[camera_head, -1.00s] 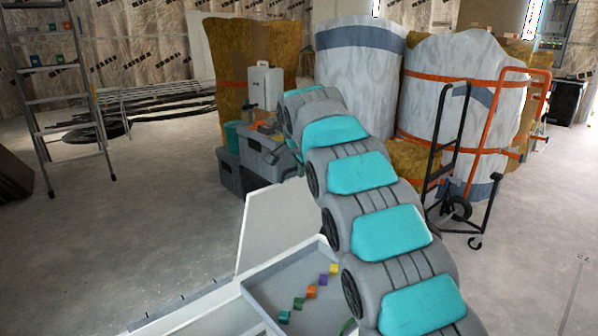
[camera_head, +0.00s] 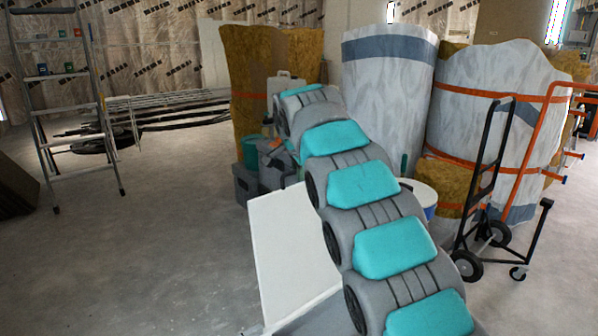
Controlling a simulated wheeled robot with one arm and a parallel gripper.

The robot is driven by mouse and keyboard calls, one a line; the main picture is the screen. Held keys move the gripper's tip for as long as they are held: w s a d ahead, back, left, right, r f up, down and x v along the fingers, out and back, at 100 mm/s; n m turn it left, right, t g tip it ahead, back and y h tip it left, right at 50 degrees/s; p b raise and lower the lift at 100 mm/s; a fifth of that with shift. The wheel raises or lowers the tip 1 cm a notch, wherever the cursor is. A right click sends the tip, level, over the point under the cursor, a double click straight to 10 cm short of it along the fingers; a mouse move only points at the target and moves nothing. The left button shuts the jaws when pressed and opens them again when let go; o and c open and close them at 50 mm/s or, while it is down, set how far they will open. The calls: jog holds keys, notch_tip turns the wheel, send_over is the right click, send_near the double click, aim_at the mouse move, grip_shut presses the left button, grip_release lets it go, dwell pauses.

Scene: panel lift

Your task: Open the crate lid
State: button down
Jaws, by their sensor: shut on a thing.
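A flat white panel (camera_head: 285,245), which looks like the crate lid, stands raised and tilted in the lower middle. Its right side runs behind my arm. A short piece of grey surface (camera_head: 310,318) shows below its near edge. The crate's inside cannot be seen now. My arm rises from the bottom right to a bend at the upper middle. My gripper is hidden behind the arm's own links, so its contact with the panel cannot be seen.
Grey toolboxes (camera_head: 247,184) stand beyond the panel. Large wrapped rolls (camera_head: 388,90) fill the back. A black hand truck (camera_head: 487,170) and a white bucket (camera_head: 421,195) stand to the right. A ladder (camera_head: 110,150) stands left, with bare floor (camera_head: 150,250) before it.

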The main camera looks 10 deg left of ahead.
dwell(0.3)
jog(key=c, duration=0.9)
grip_release()
jog(key=shift+f, duration=0.15)
jog(key=shift+f, duration=0.1)
jog(key=v, duration=0.8)
jog(key=shift+r+b, duration=0.25)
jog(key=shift+b, duration=0.1)
